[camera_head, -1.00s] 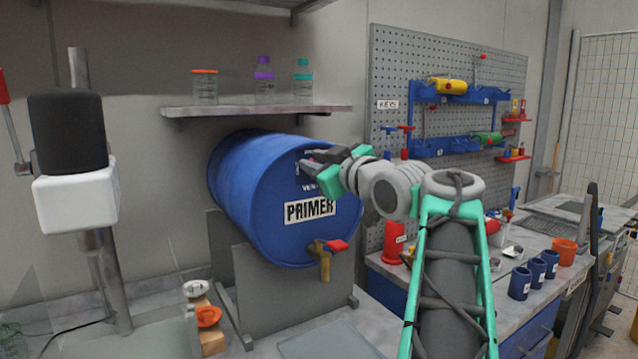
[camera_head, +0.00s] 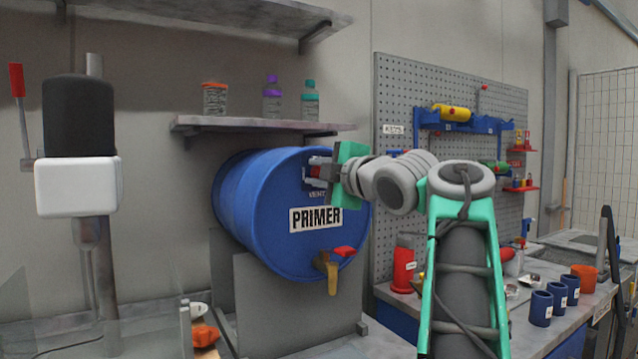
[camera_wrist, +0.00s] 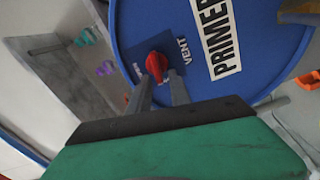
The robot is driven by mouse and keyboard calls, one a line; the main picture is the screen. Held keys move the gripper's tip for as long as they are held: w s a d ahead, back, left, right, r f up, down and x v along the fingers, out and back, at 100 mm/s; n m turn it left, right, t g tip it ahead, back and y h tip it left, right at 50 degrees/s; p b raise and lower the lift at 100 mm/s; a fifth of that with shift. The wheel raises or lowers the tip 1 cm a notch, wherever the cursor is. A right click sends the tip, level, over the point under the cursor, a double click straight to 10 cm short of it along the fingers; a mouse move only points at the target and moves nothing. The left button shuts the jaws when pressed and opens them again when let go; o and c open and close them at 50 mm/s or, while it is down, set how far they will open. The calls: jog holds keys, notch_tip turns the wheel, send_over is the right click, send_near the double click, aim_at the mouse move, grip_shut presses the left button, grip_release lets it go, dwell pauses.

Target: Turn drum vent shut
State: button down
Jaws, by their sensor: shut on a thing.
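The blue drum (camera_head: 268,235) with a PRIMER label lies on its side on a grey stand, its round end facing me. A VENT label sits near the top of that end. The red vent knob (camera_wrist: 157,66) shows in the wrist view on a dark blue plate beside the VENT label. My gripper (camera_head: 318,172) is at the upper part of the drum's end. In the wrist view my gripper (camera_wrist: 161,82) has its two fingers on either side of the red knob, shut on it. In the head view the gripper mostly hides the knob.
A brass tap (camera_head: 328,270) with a red handle sticks out low on the drum. A shelf (camera_head: 255,126) with several bottles hangs above. A pegboard (camera_head: 400,85) with tools and a bench with blue cups (camera_head: 541,307) stand to the right.

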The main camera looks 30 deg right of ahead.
jog(key=shift+d+f+n+b, duration=0.15)
jog(key=shift+f+n+b, duration=0.2)
jog(key=shift+n+b, duration=0.45)
jog(key=shift+n, duration=0.3)
jog(key=shift+r, duration=0.1)
jog(key=c, duration=1.5)
grip_release()
jog(key=shift+d, duration=0.15)
jog(key=shift+a, duration=0.2)
jog(key=s, duration=0.7)
jog(key=shift+s+a, duration=0.2)
jog(key=shift+s, duration=0.2)
